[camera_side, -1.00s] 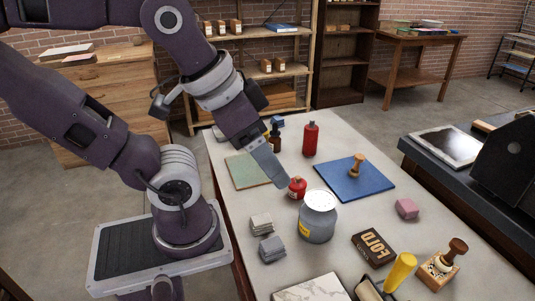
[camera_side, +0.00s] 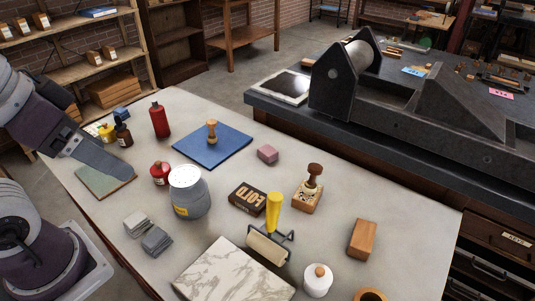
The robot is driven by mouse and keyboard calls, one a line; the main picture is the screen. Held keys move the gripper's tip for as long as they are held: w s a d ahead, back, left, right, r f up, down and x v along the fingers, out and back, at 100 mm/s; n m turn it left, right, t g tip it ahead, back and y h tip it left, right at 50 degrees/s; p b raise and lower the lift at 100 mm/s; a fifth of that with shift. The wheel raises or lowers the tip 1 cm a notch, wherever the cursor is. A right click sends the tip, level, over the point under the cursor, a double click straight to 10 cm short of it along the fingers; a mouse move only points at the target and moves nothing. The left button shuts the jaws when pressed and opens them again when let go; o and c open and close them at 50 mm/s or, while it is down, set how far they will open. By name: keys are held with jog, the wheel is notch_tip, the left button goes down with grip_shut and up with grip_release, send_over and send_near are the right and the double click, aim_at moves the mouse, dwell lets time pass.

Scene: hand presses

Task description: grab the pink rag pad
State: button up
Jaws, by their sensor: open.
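The pink rag pad (camera_side: 267,153) is a small dusty-pink block lying on the pale tabletop, just right of the blue mat. My gripper (camera_side: 129,176) is open at the left, above the green mat (camera_side: 92,186) and left of the red squat can (camera_side: 160,173). It is well apart from the pink pad, with the red can and the grey tin between them in the picture. The gap between my fingers is hidden by the side angle. Nothing shows in the gripper.
A grey tin (camera_side: 189,192), a blue mat (camera_side: 213,148) with a wooden-handled stamp, and a dark box (camera_side: 248,198) surround the pad. A yellow-handled roller (camera_side: 273,218) and a stamp on a block (camera_side: 309,190) stand nearer. A black press (camera_side: 350,90) fills the back right.

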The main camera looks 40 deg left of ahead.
jog(key=shift+o, duration=0.5)
jog(key=shift+o, duration=1.2)
jog(key=m+t+h, duration=0.1)
jog(key=m+t, duration=0.3)
jog(key=t, duration=0.1)
send_over(266, 150)
jog(key=s+a, duration=0.5)
notch_tip(266, 150, down, 18)
jog(key=f+h, duration=0.1)
jog(key=f, duration=0.3)
jog(key=d+f+h, duration=0.1)
jog(key=f, duration=0.3)
jog(key=d+f+h, duration=0.1)
jog(key=f, duration=0.2)
jog(key=shift+w+d+f+m+t+h, duration=0.1)
jog(key=shift+d+f+m+t+h, duration=0.2)
jog(key=shift+f+t, duration=0.1)
jog(key=x, duration=0.6)
jog(key=shift+w+d+f, duration=0.15)
jog(key=shift+d+f, duration=0.05)
jog(key=shift+d, duration=0.2)
